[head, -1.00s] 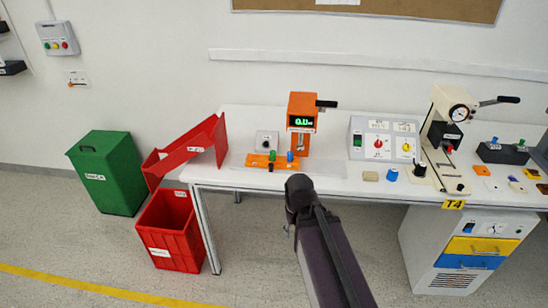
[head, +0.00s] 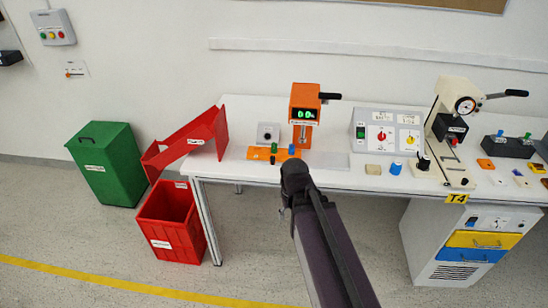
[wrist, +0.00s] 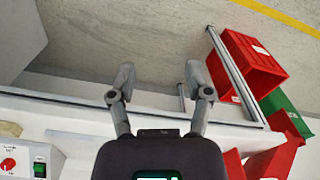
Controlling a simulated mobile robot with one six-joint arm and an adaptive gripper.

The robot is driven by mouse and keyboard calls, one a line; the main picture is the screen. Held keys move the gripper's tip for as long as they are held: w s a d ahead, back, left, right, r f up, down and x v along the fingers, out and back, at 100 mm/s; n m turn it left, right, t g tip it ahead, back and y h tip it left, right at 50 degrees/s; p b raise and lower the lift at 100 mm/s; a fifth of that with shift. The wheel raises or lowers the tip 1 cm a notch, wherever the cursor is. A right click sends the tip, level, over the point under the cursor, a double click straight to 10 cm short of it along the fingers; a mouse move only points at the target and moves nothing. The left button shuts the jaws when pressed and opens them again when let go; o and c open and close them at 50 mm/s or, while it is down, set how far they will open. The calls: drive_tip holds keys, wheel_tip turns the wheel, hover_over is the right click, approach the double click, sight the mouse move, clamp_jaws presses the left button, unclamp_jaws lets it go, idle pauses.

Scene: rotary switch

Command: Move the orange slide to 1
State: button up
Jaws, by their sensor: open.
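A small white plate (head: 75,69) is on the wall at the far left of the head view, below a grey button box. A small orange piece (head: 68,75), which looks like the slide, sits at its lower left; its marks are too small to read. My gripper (wrist: 160,75) is open and empty in the wrist view, its two fingers spread above the bench's front edge and the floor. In the head view my arm's end is in front of the bench, far to the right of the wall plate. The plate is not visible in the wrist view.
The white bench (head: 330,176) holds an orange press (head: 304,104), a red chute (head: 205,135) and several controls. A red bin (head: 172,236) and a green bin (head: 107,162) stand on the floor below the wall plate's side. Floor left of the bins is clear.

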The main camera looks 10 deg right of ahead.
sight(273, 157)
drive_tip(key=w+r+t+p, duration=0.2)
drive_tip(key=w+r+p, duration=0.3)
drive_tip(key=w, duration=0.6)
drive_tip(key=w+r+t+p, duration=0.2)
drive_tip(key=w+r+p, duration=0.4)
drive_tip(key=w, duration=0.5)
drive_tip(key=shift+w+a+r+m, duration=0.3)
drive_tip(key=shift+w+a+r, duration=0.1)
drive_tip(key=shift+r, duration=0.5)
drive_tip(key=shift+f, duration=0.1)
drive_tip(key=b+x, duration=1.2)
drive_tip(key=x, duration=0.1)
drive_tip(key=shift+w+d+f+b, duration=0.1)
drive_tip(key=shift+w+f+b, duration=0.15)
drive_tip(key=shift+b, duration=0.15)
clamp_jaws()
